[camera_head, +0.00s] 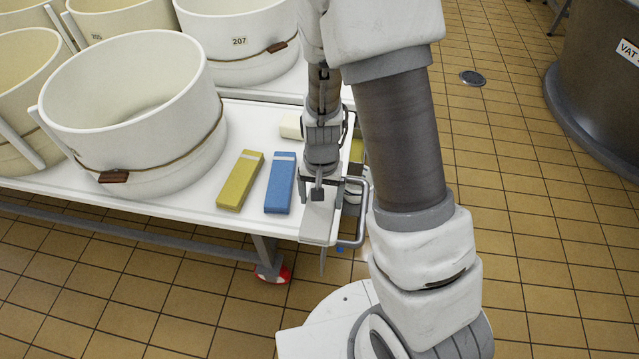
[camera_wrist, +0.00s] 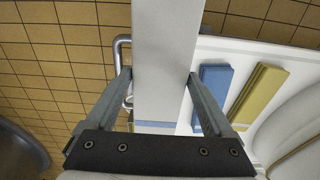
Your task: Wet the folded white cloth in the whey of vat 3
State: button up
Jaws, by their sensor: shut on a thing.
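My gripper (camera_head: 318,190) is shut on a long, flat white piece, which looks like the folded white cloth (camera_head: 317,222), at the front right corner of the white table. In the wrist view the cloth (camera_wrist: 167,60) runs between both fingers (camera_wrist: 158,82), which touch its sides; a blue stripe crosses the end near the gripper. Its far end reaches past the table edge over the floor. I cannot tell whether it touches the table. A dark vat (camera_head: 600,95) stands at the right, its label reading "VAT" with the number cut off. No whey is visible.
A blue cloth (camera_head: 281,185) and a yellow one (camera_head: 240,182) lie left of my gripper on the table (camera_head: 190,205). A white block (camera_head: 291,124) lies behind. Several white tubs (camera_head: 135,110) fill the left. A metal rail (camera_head: 362,215) borders the corner. Tiled floor before the vat is clear.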

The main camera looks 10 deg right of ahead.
aim_at(329, 192)
jog(key=shift+s+r+p, duration=0.2)
jog(key=shift+r+p, duration=0.5)
jog(key=shift+p, duration=0.05)
jog(key=r+n+p, duration=0.1)
jog(key=p, duration=0.2)
jog(key=w+d+r+n+p, duration=0.1)
jog(key=r+p, duration=0.1)
jog(key=p, duration=0.1)
jog(key=w+d+r+p, duration=0.1)
jog(key=p, duration=0.3)
jog(key=shift+d+r+n, duration=0.1)
jog(key=shift+r+n, duration=0.3)
jog(key=w+d+r+n+p, duration=0.1)
jog(key=p, duration=0.2)
jog(key=shift+r+p, duration=0.1)
jog(key=shift+p, duration=0.3)
jog(key=shift+n+p, duration=0.4)
jog(key=shift+a, duration=0.1)
